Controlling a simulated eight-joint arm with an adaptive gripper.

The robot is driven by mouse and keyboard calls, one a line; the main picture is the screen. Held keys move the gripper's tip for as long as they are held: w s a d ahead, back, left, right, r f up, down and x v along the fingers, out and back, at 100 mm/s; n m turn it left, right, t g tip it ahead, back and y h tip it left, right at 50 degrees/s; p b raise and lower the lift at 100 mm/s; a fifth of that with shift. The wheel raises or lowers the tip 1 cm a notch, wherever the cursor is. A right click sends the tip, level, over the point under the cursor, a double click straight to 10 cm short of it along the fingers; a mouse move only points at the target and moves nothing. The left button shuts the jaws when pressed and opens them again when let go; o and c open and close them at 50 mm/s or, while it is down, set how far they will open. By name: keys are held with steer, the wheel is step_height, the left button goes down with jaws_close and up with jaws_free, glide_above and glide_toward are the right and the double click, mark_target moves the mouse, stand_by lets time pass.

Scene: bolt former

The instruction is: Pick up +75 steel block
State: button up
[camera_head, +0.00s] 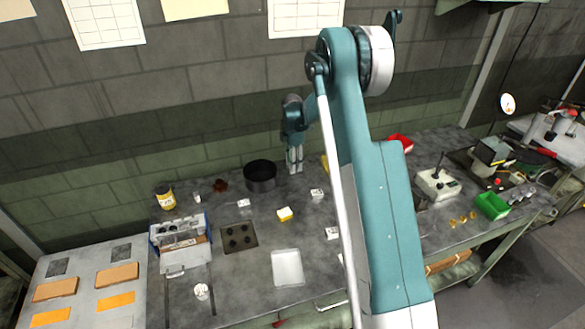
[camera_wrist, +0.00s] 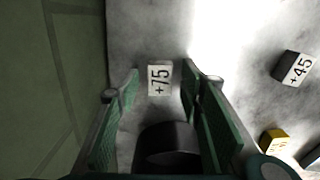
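The +75 steel block (camera_wrist: 160,80) shows its white face with black "+75" lettering in the wrist view, lying on the grey worktop between the lines of my two fingers. My gripper (camera_wrist: 162,68) is open, with one green-padded finger to each side of the block and a visible gap on both sides. How far the fingertips are above the block I cannot tell. In the head view my gripper (camera_head: 294,168) hangs over the back of the bench, close to the wall. I cannot make out the +75 label there.
A black round container (camera_head: 260,177) stands just left of my gripper; a dark round shape (camera_wrist: 167,145) shows between the fingers. A +45 block (camera_wrist: 297,68) and a yellow block (camera_wrist: 274,141) lie to the right. A clear tray (camera_head: 287,268) lies at the front.

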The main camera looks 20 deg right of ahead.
steer(key=c, duration=1.1)
steer(key=shift+c, duration=0.2)
step_height(320, 180, up, 10)
stand_by(0.4)
